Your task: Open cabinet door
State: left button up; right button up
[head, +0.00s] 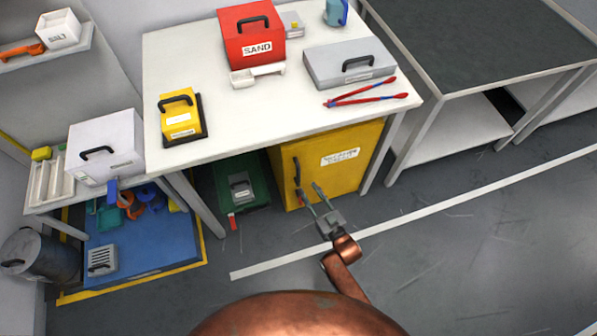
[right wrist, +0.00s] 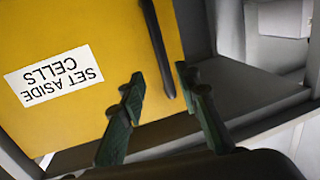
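The yellow cabinet (head: 340,176) stands under the white table, and its door looks shut. Its front carries a white label and a dark upright handle (head: 296,171) near its left edge. My right gripper (head: 307,189) is open in front of the door, close to the handle's lower end. In the right wrist view, the door (right wrist: 60,35) fills the left, and its label reads "SET ASIDE CELLS". There the handle (right wrist: 158,50) shows between the fingertips of the right gripper (right wrist: 160,78). I cannot tell whether they touch it. My left gripper is not in view.
The white table (head: 225,95) above holds a red SAND case (head: 250,40), a yellow case (head: 181,118), a grey case (head: 348,66) and red-blue tongs (head: 365,95). A green tray (head: 240,200) lies left of the cabinet. The floor in front is clear.

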aim_at(299, 176)
jog(key=shift+w+a+r, duration=0.6)
jog(key=shift+r, duration=0.15)
jog(key=b+x, duration=0.2)
jog(key=x, duration=0.4)
jog(key=shift+b, duration=0.3)
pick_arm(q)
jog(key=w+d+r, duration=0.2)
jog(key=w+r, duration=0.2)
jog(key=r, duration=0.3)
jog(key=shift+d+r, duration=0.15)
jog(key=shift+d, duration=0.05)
pick_arm(e)
jog(key=shift+w+a+r, duration=0.1)
jog(key=shift+w+a, duration=0.1)
jog(key=shift+w, duration=0.2)
jog(key=shift+c, duration=0.4)
grip_shut()
